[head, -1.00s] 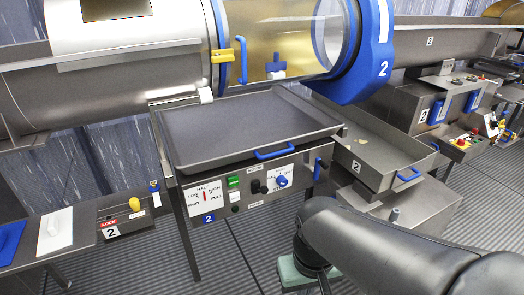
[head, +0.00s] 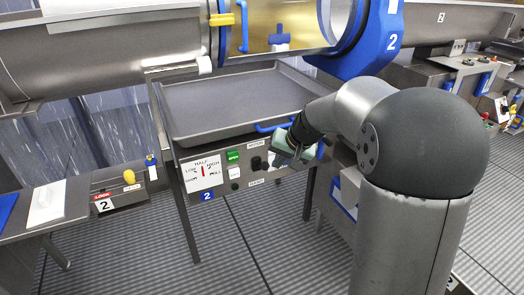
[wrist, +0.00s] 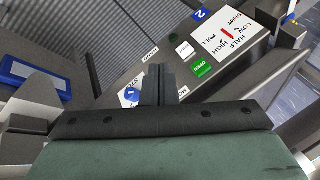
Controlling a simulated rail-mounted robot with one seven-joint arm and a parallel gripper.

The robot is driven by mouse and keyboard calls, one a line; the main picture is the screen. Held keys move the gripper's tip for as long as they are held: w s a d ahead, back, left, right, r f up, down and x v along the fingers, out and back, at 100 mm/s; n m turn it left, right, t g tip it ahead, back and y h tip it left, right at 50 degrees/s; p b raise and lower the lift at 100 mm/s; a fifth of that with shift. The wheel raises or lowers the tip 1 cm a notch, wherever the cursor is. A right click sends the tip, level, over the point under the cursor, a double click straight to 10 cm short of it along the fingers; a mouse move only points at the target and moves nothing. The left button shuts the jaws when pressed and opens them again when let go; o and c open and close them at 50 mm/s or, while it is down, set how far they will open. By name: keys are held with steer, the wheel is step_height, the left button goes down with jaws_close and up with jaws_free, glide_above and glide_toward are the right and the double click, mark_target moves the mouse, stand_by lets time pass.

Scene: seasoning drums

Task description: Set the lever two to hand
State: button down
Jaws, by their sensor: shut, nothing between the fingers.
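The control panel marked 2 is below the grey tray, in the middle of the head view. In the head view my gripper (head: 281,160) is in front of the panel's right part and hides the blue knob. I cannot tell whether the fingers touch the knob.
A black knob (head: 257,164), green button (head: 233,156) and white button (head: 234,171) are left of my gripper. The tray (head: 230,105) with its blue handle overhangs the panel. A side table (head: 27,236) stands at the left. The floor before the panel is clear.

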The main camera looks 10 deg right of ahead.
steer(key=m+t+b, duration=0.1)
steer(key=m+t, duration=0.1)
glide_toward(262, 165)
steer(key=d+r, duration=0.2)
steer(key=d, duration=0.2)
steer(key=shift+w+d+r, duration=0.1)
steer(key=shift+w+r, duration=0.2)
steer(key=shift+w, duration=0.25)
steer(key=x, duration=1)
steer(key=shift+a, duration=0.2)
steer(key=b, duration=0.3)
steer(key=shift+s+f+t+y, duration=0.25)
steer(key=shift+t+y, duration=0.15)
